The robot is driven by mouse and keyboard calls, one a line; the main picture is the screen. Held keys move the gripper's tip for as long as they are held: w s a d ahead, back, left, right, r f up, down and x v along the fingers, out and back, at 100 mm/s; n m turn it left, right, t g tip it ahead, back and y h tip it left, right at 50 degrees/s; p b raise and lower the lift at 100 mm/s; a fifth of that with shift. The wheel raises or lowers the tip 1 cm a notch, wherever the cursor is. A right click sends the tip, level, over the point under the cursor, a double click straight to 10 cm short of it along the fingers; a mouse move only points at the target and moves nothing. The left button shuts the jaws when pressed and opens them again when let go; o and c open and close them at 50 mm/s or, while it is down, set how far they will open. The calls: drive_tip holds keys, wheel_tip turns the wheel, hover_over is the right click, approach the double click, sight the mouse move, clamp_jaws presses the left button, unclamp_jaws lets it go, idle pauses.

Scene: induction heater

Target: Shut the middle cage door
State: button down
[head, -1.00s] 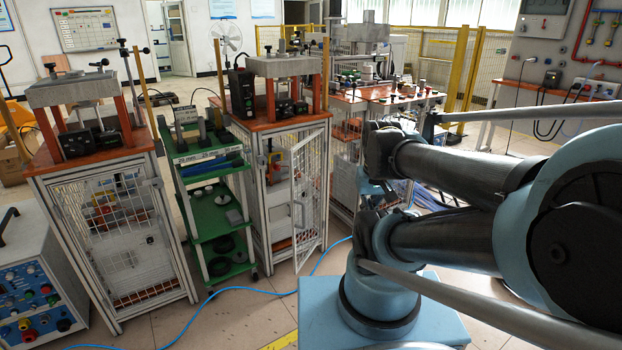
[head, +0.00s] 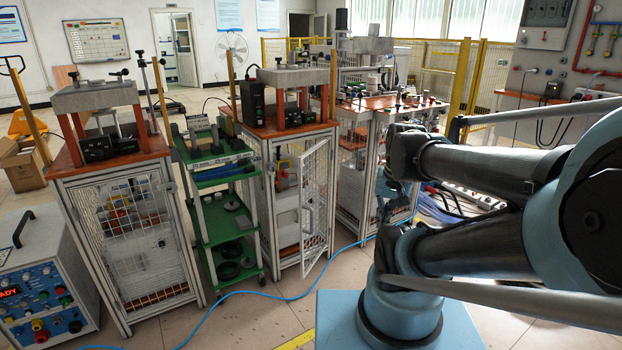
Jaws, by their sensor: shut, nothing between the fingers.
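The middle cabinet (head: 264,246) has an aluminium frame and an orange top with a press on it. Its mesh cage door (head: 316,200) stands open, swung out toward me on the right side of the cabinet front. The door has a pale handle (head: 307,220) near its free edge. My gripper (head: 384,212) hangs below the dark wrist of my arm, to the right of the door in the picture and apart from it. It is small, dark and partly hidden by my arm; it looks shut and empty.
A left cage cabinet (head: 137,240) has its mesh front closed. A green shelf cart (head: 222,226) stands between the two cabinets. Another cabinet (head: 352,205) stands behind right. A blue cable (head: 280,297) crosses the floor. A control box (head: 42,275) is front left.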

drive_tip(key=w+a+r+m+y, duration=0.25)
drive_tip(key=w+m, duration=0.25)
drive_tip(key=w, duration=0.3)
drive_tip(key=w+a+r+m+y, duration=0.1)
drive_tip(key=w+a+r+m, duration=0.1)
drive_tip(key=w+a+m, duration=0.45)
drive_tip(key=m+t+y, duration=0.1)
drive_tip(key=m+y, duration=0.3)
drive_tip(key=m, duration=0.5)
approach(303, 182)
wheel_tip(303, 182, down, 2)
drive_tip(key=s+a, duration=0.1)
drive_tip(key=a, duration=0.1)
drive_tip(key=shift+w+a+f+m+t, duration=0.2)
drive_tip(key=shift+w+a+m+t, duration=0.1)
drive_tip(key=shift+a, duration=0.25)
